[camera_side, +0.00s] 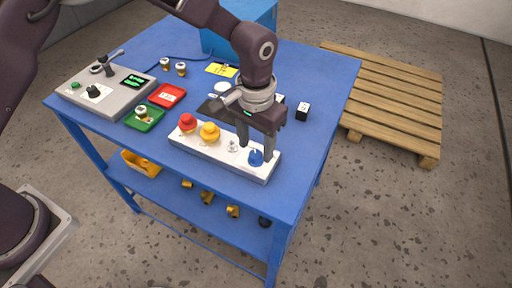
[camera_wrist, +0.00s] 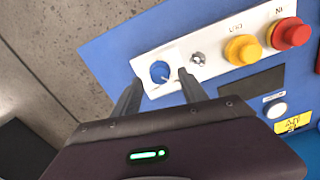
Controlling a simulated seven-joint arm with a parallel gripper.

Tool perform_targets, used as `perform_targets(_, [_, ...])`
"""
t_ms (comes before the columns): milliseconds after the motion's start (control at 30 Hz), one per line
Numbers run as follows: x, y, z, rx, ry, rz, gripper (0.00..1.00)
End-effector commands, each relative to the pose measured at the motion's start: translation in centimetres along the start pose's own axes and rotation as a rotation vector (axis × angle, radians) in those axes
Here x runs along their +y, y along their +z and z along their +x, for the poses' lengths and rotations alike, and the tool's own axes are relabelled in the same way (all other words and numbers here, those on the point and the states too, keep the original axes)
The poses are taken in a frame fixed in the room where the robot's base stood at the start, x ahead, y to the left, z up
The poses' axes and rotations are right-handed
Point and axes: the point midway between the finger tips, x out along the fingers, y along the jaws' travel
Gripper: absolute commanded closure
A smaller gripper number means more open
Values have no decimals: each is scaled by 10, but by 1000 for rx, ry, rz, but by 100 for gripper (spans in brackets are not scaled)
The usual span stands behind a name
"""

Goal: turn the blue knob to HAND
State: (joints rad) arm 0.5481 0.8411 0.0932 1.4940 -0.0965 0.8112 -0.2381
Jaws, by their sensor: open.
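The blue knob (camera_side: 256,157) sits at the right end of a white control panel (camera_side: 215,151) on the blue table. In the wrist view the blue knob (camera_wrist: 160,71) lies on a white square plate, between and just beyond my fingertips. My gripper (camera_side: 256,152) is over that end of the panel, pointing down, with its fingers on either side of the knob. In the wrist view my gripper (camera_wrist: 158,77) is open and holds nothing. I cannot tell whether a finger touches the knob. The HAND marking cannot be read.
A small metal switch (camera_wrist: 198,59), a yellow button (camera_side: 210,131) and a red button (camera_side: 188,122) share the panel. A grey control box (camera_side: 108,92), green tray (camera_side: 145,117) and red tray (camera_side: 169,96) lie left. A black-and-white cube (camera_side: 303,111) stands right, with free tabletop around it.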

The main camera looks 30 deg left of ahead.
Motion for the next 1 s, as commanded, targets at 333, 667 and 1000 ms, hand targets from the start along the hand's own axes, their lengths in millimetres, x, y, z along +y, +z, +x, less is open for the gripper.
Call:
perform_targets(333, [0, 0, -51, 1, 0, 0, 50])
perform_targets(667, [0, 0, -51, 0, 0, 0, 50])
perform_targets(1000, [-84, 58, -180, 158, 56, -78, 50])
